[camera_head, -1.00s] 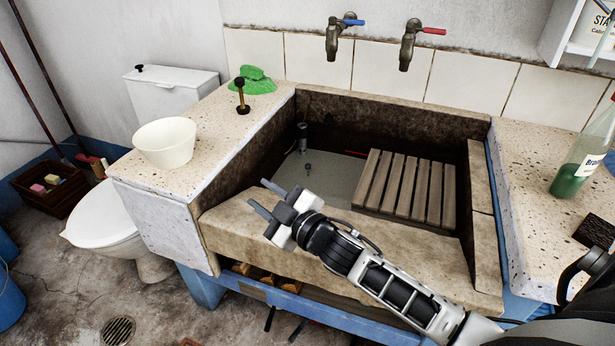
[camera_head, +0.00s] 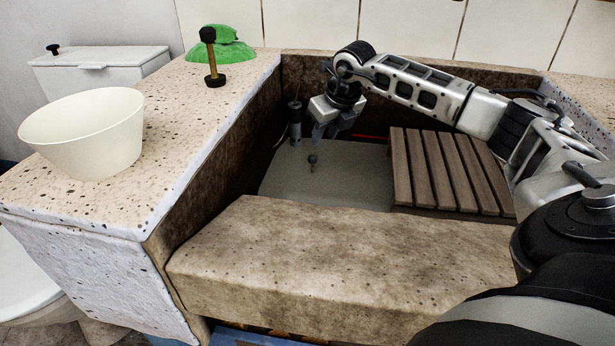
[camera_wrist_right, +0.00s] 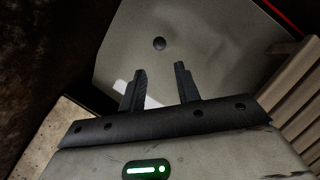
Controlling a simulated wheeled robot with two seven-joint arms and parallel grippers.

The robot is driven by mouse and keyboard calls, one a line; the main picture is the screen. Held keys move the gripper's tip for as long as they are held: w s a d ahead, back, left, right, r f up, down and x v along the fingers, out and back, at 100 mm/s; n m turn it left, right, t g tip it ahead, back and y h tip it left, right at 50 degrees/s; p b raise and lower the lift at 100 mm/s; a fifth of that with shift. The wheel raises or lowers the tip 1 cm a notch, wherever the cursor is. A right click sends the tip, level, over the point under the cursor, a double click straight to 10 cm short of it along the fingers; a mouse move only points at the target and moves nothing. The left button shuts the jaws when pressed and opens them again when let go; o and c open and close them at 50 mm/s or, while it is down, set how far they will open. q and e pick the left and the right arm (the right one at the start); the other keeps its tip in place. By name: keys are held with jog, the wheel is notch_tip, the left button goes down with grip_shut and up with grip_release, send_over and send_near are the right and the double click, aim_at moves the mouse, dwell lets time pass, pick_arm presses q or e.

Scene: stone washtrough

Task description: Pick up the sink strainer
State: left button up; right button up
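The sink strainer (camera_head: 312,162) appears to be the small dark knobbed piece on the grey basin floor. In the right wrist view it shows as a dark round spot (camera_wrist_right: 159,44), ahead of my fingertips and roughly centred between them. My right gripper (camera_head: 326,132) points down inside the trough, above and slightly right of the strainer in the head view. In the wrist view its two fingers (camera_wrist_right: 160,82) are apart with nothing between them. The strainer is not touched. My left gripper is in neither view.
A wooden slatted rack (camera_head: 445,170) lies on the right of the basin. A dark upright cylinder (camera_head: 295,122) stands by the left wall. The thick stone front edge (camera_head: 330,255) bounds the trough. A white bowl (camera_head: 85,135), a plunger (camera_head: 212,60) and green cloth (camera_head: 225,45) are on the left counter.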

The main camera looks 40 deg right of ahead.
aim_at(313, 157)
jog(key=b+x, duration=0.1)
jog(key=x, duration=0.6)
jog(key=shift+a+f+b, duration=0.15)
jog(key=shift+b, duration=0.25)
jog(key=b+x, duration=0.1)
jog(key=x, duration=0.1)
jog(key=b+x, duration=0.1)
jog(key=x, duration=0.2)
jog(key=shift+w, duration=0.45)
jog(key=shift+w+d+f+b, duration=0.15)
jog(key=shift+d+f+b, duration=0.1)
jog(key=shift+f+b, duration=0.05)
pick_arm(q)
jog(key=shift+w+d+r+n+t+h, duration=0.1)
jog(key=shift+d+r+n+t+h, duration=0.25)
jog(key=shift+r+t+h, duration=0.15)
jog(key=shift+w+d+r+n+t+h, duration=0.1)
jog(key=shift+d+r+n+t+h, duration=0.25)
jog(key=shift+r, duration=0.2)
pick_arm(e)
grip_shut()
